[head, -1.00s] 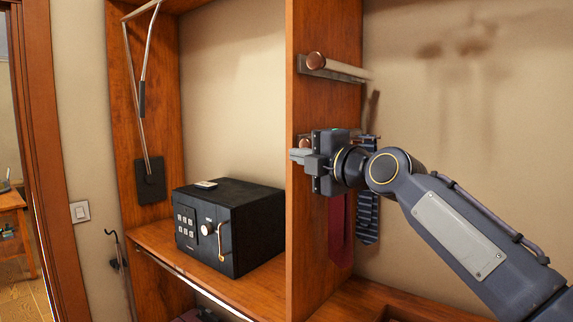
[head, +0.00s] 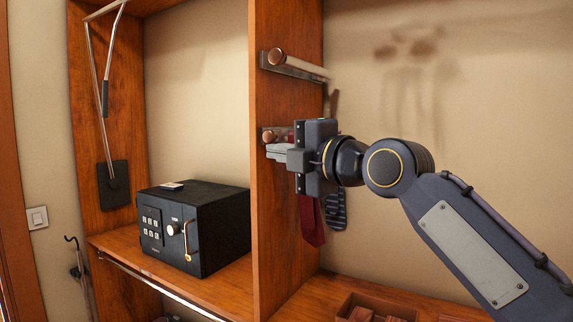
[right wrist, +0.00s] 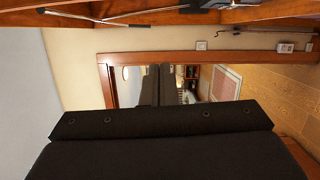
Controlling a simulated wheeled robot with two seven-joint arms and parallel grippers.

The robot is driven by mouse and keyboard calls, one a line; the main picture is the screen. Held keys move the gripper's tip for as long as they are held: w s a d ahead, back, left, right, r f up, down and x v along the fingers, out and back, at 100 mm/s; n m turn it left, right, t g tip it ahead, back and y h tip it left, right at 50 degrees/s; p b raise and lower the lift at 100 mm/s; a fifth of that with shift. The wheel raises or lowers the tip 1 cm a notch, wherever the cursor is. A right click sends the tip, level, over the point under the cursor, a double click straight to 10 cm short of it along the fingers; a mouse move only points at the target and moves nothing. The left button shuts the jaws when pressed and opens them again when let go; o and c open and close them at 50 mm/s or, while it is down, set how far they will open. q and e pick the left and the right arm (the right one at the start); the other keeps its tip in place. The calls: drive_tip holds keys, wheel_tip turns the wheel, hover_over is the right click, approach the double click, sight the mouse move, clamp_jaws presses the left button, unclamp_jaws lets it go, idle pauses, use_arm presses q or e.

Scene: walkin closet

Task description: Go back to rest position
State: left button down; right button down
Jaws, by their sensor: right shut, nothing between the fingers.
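My right gripper (head: 277,152) is in the middle of the head view, its arm coming in from the lower right. It is shut and holds nothing. It is in front of the wooden divider panel, and in the picture it overlaps the lower rail end. A red tie (head: 311,222) and a dark striped tie (head: 336,210) hang behind and below it, their upper parts hidden by the gripper. I cannot tell whether it touches anything. My left gripper is not in view. The right wrist view shows a large dark surface close to the camera.
The wooden divider (head: 270,240) stands close by the right gripper. An upper rail (head: 297,64) sticks out above it. A black safe (head: 194,228) with a small item on top sits on the left shelf. A wooden box (head: 375,305) lies low at right. A doorway shows in the right wrist view.

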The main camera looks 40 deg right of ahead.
drive_tip(key=s+a+f+m+g, duration=0.4)
drive_tip(key=s+f+m, duration=0.2)
drive_tip(key=f, duration=0.9)
drive_tip(key=s+a+f+m+g, duration=0.4)
drive_tip(key=s+f+m, duration=0.3)
drive_tip(key=f, duration=0.9)
drive_tip(key=s+a+f+m+g+y, duration=0.1)
drive_tip(key=s+a+f+m+g, duration=0.2)
drive_tip(key=s+f+m, duration=0.4)
wheel_tip(320, 180, down, 9)
drive_tip(key=shift+a+r+m+g, duration=0.2)
drive_tip(key=shift+a+m+g, duration=0.2)
drive_tip(key=shift+m+g, duration=0.45)
